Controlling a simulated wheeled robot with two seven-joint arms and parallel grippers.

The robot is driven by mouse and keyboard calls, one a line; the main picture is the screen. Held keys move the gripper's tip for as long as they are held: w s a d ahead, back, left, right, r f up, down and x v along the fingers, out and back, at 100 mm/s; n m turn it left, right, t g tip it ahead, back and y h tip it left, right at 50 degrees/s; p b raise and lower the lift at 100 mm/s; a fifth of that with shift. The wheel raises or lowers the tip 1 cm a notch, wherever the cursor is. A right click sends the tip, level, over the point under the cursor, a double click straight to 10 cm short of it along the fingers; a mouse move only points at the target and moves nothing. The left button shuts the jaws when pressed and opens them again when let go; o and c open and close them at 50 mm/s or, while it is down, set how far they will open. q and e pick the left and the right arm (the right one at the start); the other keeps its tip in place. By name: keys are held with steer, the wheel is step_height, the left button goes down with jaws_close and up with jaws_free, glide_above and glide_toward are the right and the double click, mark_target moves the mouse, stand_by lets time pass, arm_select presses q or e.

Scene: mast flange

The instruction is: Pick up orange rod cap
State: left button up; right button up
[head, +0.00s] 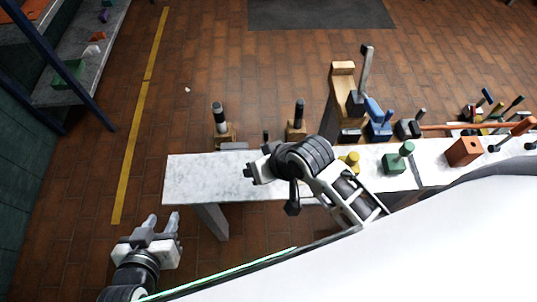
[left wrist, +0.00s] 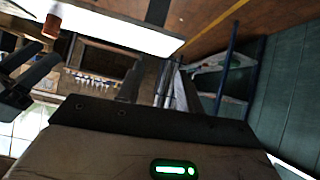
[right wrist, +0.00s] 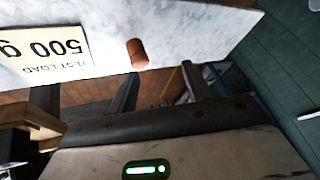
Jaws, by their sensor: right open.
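In the right wrist view an orange-brown cylinder (right wrist: 138,53), which looks like the orange rod cap, is on the pale marbled bench top (right wrist: 185,20). My right gripper (right wrist: 85,92) is open and empty. Its fingers point toward the bench, with the cap beyond the right-hand finger and apart from it. In the head view my right arm is over the bench, and I cannot make out the cap there. My left gripper (head: 162,222) is open and empty, over the floor left of the bench (head: 190,180).
A "500 g" test load label (right wrist: 45,50) lies left of the cap. A shelf (head: 85,65) stands at the far left.

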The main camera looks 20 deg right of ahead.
step_height(320, 180, up, 11)
steer(key=w+g+h+p, duration=0.2)
steer(key=g+h+p, duration=0.1)
steer(key=g+p, duration=0.2)
steer(key=shift+m, duration=0.4)
steer(key=f, duration=0.6)
steer(key=d+f, duration=0.1)
steer(key=f, duration=0.3)
steer(key=shift+s+b, duration=0.1)
steer(key=shift+b, duration=0.25)
steer(key=shift+w+d+f, duration=0.1)
steer(key=shift+f, duration=1.3)
steer(key=shift+w+f, duration=0.1)
steer(key=shift+f, duration=1.25)
arm_select(q)
steer(key=r, duration=0.1)
steer(key=a+r, duration=0.1)
steer(key=r, duration=0.1)
steer(key=shift+s, duration=0.1)
arm_select(e)
steer(key=shift+c, duration=0.3)
arm_select(q)
steer(key=shift+f, duration=0.1)
arm_select(e)
steer(key=c, duration=1)
